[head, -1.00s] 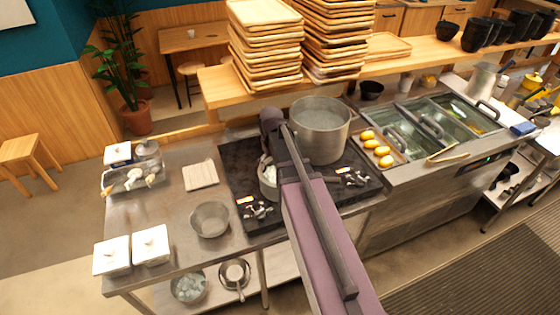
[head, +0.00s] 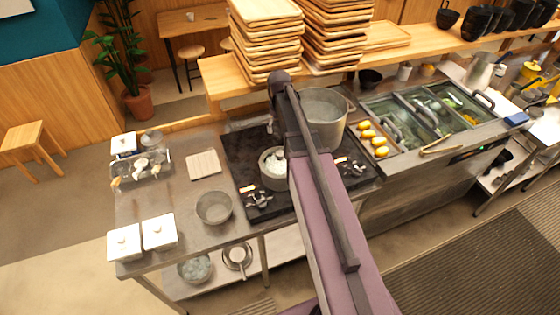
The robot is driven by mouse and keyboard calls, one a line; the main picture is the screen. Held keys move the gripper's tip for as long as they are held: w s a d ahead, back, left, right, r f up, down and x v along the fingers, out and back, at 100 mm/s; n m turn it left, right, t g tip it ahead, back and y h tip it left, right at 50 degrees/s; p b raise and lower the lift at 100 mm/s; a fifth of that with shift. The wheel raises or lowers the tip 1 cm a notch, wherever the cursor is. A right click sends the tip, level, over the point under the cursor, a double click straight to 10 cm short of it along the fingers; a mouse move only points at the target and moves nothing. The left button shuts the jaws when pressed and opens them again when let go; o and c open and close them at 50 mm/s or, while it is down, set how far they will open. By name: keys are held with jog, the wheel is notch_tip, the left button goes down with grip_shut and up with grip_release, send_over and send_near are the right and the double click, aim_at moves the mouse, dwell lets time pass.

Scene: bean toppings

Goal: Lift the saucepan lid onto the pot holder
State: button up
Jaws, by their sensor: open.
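The saucepan (head: 273,181) stands on the dark stove, at its front left. Its pale lid (head: 270,160) is on top, partly hidden by my arm. The pot holder (head: 204,164), a flat beige square, lies bare on the steel counter to the left of the stove. My arm reaches from the bottom right across the stove. My gripper (head: 271,129) hangs near the arm's far end, above and behind the saucepan, mostly hidden by my arm. It is open, and I see nothing held in it.
A large stockpot (head: 325,118) stands at the back of the stove. A metal bowl (head: 214,208) and white lidded boxes (head: 159,232) are on the counter's front left. Stacked wooden trays (head: 262,40) rise behind. Bare counter surrounds the pot holder.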

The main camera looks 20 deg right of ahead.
aim_at(280, 153)
jog(key=shift+f, duration=0.1)
notch_tip(280, 153, down, 8)
jog(key=b, duration=0.8)
jog(key=shift+f+b, duration=0.2)
jog(key=shift+b, duration=0.1)
jog(key=shift+f, duration=0.15)
jog(key=f+b, duration=0.5)
jog(key=shift+s, duration=0.2)
dwell(0.4)
jog(key=shift+r, duration=0.1)
dwell(0.4)
grip_shut()
